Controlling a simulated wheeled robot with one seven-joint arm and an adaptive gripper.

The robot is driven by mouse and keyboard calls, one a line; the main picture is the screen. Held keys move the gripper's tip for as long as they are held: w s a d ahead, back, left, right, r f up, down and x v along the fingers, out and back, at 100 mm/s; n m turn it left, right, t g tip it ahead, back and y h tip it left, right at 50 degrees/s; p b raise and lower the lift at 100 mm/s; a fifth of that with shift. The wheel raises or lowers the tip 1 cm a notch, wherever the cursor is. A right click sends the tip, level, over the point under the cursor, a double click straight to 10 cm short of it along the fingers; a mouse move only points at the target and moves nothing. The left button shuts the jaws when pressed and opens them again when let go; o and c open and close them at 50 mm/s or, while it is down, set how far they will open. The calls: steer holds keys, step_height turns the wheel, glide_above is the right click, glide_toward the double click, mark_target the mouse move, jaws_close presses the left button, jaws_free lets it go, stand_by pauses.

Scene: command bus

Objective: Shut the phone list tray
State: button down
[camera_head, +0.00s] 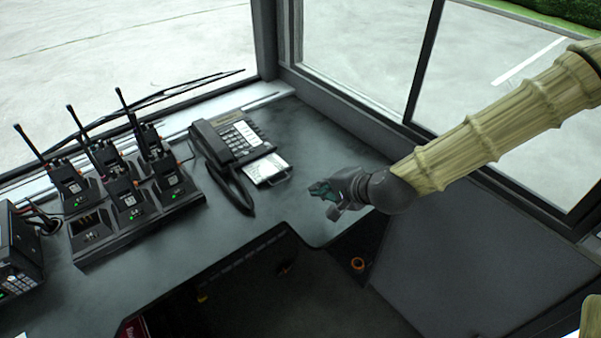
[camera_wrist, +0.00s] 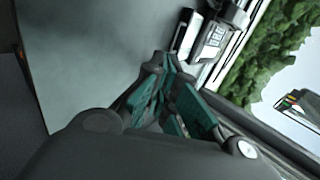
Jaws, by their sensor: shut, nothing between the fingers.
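The desk phone (camera_head: 236,140) is dark, with light keys and a corded handset (camera_head: 222,168) on its left side. The phone list tray (camera_head: 266,169) sticks out from the phone's front edge, with a white list card and a small handle at its near end. My gripper (camera_head: 318,190) is shut and empty above the desk, to the right of and nearer than the tray, apart from it. Its teal fingers also show in the wrist view (camera_wrist: 170,92).
A charger rack (camera_head: 135,222) with several handheld radios stands left of the phone. A radio set (camera_head: 18,252) is at the far left. The desk (camera_head: 320,145) is clear around the tray's right side. Windows border the back and right, and the desk's front edge has a cutout.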

steer(key=x, duration=0.4)
steer(key=p+x, duration=0.1)
steer(key=x, duration=0.3)
steer(key=r+x, duration=0.1)
steer(key=x, duration=0.2)
steer(key=shift+w+a+f+p, duration=0.25)
steer(key=shift+w+a+p, duration=0.15)
steer(key=shift+w+a, duration=0.1)
steer(key=shift+w+a+f, duration=0.25)
steer(key=shift+w+a, duration=0.15)
steer(key=shift+w, duration=0.15)
